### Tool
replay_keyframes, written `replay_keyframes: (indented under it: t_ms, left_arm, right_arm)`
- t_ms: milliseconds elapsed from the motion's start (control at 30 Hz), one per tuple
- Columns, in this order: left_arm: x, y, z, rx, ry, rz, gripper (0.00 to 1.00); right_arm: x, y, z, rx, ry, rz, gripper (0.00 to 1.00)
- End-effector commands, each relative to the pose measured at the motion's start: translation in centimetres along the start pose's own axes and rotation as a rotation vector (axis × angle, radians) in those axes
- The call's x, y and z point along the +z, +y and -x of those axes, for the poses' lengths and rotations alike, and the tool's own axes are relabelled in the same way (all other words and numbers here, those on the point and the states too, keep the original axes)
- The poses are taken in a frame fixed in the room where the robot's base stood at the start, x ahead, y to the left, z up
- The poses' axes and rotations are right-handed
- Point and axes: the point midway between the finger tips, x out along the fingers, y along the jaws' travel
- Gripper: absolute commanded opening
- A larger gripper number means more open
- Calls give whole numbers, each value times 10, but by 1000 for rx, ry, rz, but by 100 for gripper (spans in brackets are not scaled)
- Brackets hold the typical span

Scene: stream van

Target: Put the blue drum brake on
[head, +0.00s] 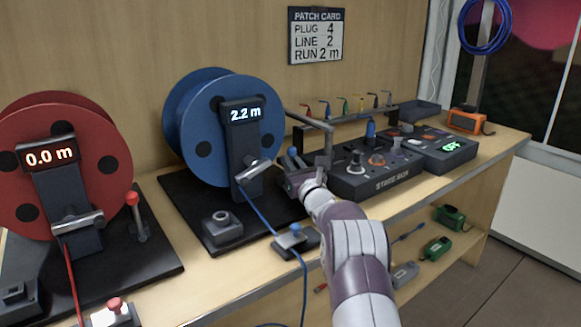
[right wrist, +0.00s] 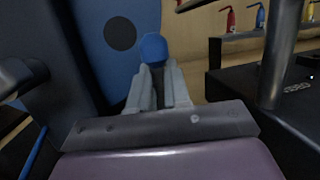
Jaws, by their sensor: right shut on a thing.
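The blue drum (head: 208,150) stands on a black base plate; its display (head: 245,114) reads 2.2 m. A blue cable runs down from its guide to a small block with a blue knob (head: 295,230) at the bench's front edge. My right gripper (head: 298,165) is to the right of the blue drum, shut on the blue-knobbed brake lever (head: 291,151). The right wrist view shows the blue knob (right wrist: 153,47) between the two closed fingers, with the drum face (right wrist: 105,30) behind. The lever's lower part is hidden by my gripper. My left gripper is not in view.
The red drum (head: 75,122), reading 0.0 m, has a red-knobbed lever (head: 133,199) beside it. The stage box (head: 385,183) stands close right of my gripper, with a grey metal arm (head: 308,119) above. A patch card (head: 315,36) hangs on the wall.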

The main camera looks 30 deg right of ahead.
Motion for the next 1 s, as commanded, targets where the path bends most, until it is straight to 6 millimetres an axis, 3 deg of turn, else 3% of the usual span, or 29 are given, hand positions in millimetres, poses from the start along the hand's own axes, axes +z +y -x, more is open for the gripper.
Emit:
replay_keyframes:
  t_ms: [167, 200, 233, 633, 767, 1000]
  left_arm:
    - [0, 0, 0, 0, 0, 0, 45]
    - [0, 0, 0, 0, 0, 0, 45]
    - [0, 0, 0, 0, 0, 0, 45]
    - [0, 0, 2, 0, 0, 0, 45]
    - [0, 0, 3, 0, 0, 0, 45]
    - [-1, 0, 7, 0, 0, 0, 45]
  right_arm:
    - [0, 1, 0, 2, 0, 2, 0]
    - [0, 1, 0, 2, 0, 2, 27]
    - [0, 1, 0, 2, 0, 2, 36]
    - [1, 1, 8, 1, 1, 0, 37]
    - [6, 0, 29, 0, 0, 2, 37]
    - [19, 0, 84, -1, -1, 1, 37]
